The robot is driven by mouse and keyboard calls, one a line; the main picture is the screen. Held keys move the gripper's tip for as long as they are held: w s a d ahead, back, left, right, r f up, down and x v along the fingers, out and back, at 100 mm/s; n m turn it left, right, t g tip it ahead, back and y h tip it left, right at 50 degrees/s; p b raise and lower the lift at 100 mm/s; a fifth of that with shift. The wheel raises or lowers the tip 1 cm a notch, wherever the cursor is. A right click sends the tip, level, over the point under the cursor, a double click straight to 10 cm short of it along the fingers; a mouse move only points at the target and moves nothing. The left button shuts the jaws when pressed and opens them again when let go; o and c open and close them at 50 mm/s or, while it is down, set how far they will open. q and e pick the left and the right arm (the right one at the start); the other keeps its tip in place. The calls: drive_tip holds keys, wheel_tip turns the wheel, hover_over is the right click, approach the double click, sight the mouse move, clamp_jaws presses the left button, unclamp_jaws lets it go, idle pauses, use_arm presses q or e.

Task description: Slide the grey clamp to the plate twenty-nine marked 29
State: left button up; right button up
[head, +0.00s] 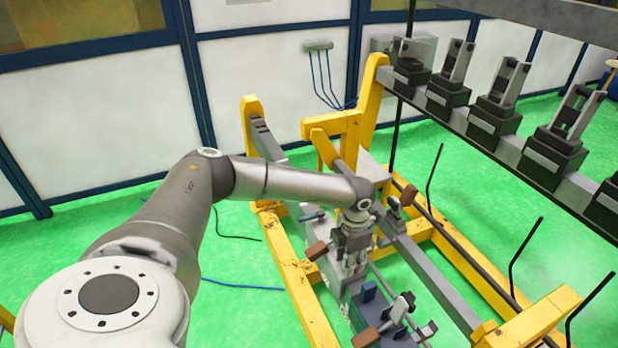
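My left arm comes in from the left, and my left gripper (353,268) points down over the grey rail (345,292) inside the yellow frame. Its fingers are small and partly merge with the grey parts below, so I cannot tell whether they are open or hold anything. A grey clamp with a brown handle (317,250) is beside the gripper, partly hidden by it. Another clamp-like fitting (398,312), with dark and light grey parts, stands nearer on the rail. I can read no number 29 on any plate. My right gripper is out of view.
The yellow frame (290,285) surrounds the rail, with bent black rods (525,252) on its right. A raised beam carrying several dark clamp blocks (497,115) crosses the upper right. White panels (270,85) stand behind. Green floor (235,255) is open left of the frame.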

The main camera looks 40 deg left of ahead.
sight(326, 233)
use_arm(q)
drive_tip(key=shift+c, duration=1.2)
drive_tip(key=shift+w+a+b, duration=0.25)
drive_tip(key=shift+a+b, duration=0.05)
drive_tip(key=shift+a, duration=0.25)
drive_tip(key=shift+w+a+b, duration=0.2)
drive_tip(key=shift+a+b, duration=0.1)
drive_tip(key=shift+a, duration=0.2)
drive_tip(key=a, duration=0.1)
drive_tip(key=w+a+b, duration=0.1)
drive_tip(key=a+b, duration=0.1)
drive_tip(key=a, duration=0.1)
drive_tip(key=shift+w+a+f, duration=0.1)
drive_tip(key=shift+w+f, duration=0.05)
drive_tip(key=shift+w, duration=0.15)
drive_tip(key=a+b, duration=0.1)
drive_tip(key=w+a+b, duration=0.1)
drive_tip(key=a, duration=0.1)
drive_tip(key=w+a+b, duration=0.1)
drive_tip(key=a, duration=0.1)
drive_tip(key=shift+w+a, duration=0.15)
drive_tip(key=shift+a+r, duration=0.2)
drive_tip(key=shift+w+a+b, duration=0.25)
drive_tip(key=shift+a+b, duration=0.25)
drive_tip(key=shift+b, duration=0.05)
